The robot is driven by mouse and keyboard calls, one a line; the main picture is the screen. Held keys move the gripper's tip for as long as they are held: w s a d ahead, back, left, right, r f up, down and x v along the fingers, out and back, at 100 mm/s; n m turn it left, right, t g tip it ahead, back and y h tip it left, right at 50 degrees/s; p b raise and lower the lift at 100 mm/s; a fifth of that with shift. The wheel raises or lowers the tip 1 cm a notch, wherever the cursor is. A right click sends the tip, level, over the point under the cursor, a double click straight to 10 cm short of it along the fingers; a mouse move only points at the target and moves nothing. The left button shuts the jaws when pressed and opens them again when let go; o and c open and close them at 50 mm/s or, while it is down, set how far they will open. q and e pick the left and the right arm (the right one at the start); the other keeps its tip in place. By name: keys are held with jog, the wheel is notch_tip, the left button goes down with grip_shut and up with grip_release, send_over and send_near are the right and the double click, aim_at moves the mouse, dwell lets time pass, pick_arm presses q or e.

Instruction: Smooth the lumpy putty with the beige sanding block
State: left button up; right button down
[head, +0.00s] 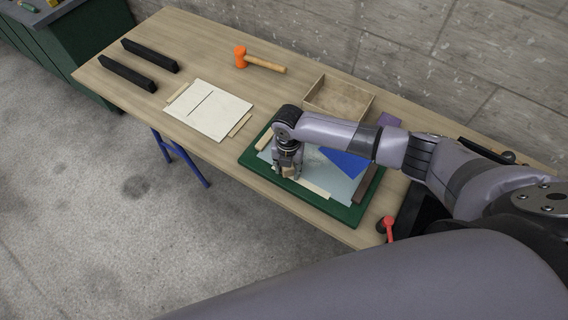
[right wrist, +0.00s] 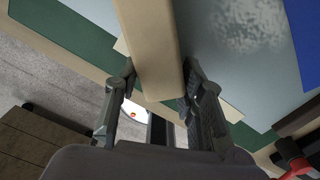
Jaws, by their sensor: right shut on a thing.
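My right gripper (head: 288,170) is over the near left part of a grey-blue panel (head: 345,190) that lies on a green mat (head: 248,159). It is shut on the beige sanding block (head: 290,172). In the right wrist view the block (right wrist: 150,40) sits between the two fingers (right wrist: 160,75), with the panel close beyond it; I cannot tell whether they touch. The putty (right wrist: 245,25) shows there as a pale, speckled, rough patch on the panel, to the right of the block and apart from it. In the head view my arm mostly hides the putty. My left gripper is not in view.
A blue sheet (head: 345,163) and a brown bar (head: 367,185) lie right of the gripper. An open wooden box (head: 338,98) stands behind. A white board (head: 208,110), an orange mallet (head: 258,61) and two black bars (head: 128,73) lie farther left, with bare tabletop between.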

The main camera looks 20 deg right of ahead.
aim_at(323, 193)
jog(key=shift+s+d+r+p, duration=0.1)
jog(key=shift+s+d+p, duration=0.5)
jog(key=shift+s, duration=0.15)
jog(key=shift+s+d+p, duration=0.55)
jog(key=shift+s, duration=0.2)
jog(key=shift+s+d, duration=0.5)
jog(key=shift+s, duration=0.1)
jog(key=shift+s+d, duration=1.15)
jog(key=shift+s, duration=0.3)
jog(key=shift+s+d, duration=1.1)
jog(key=shift+s, duration=0.35)
jog(key=shift+w, duration=0.1)
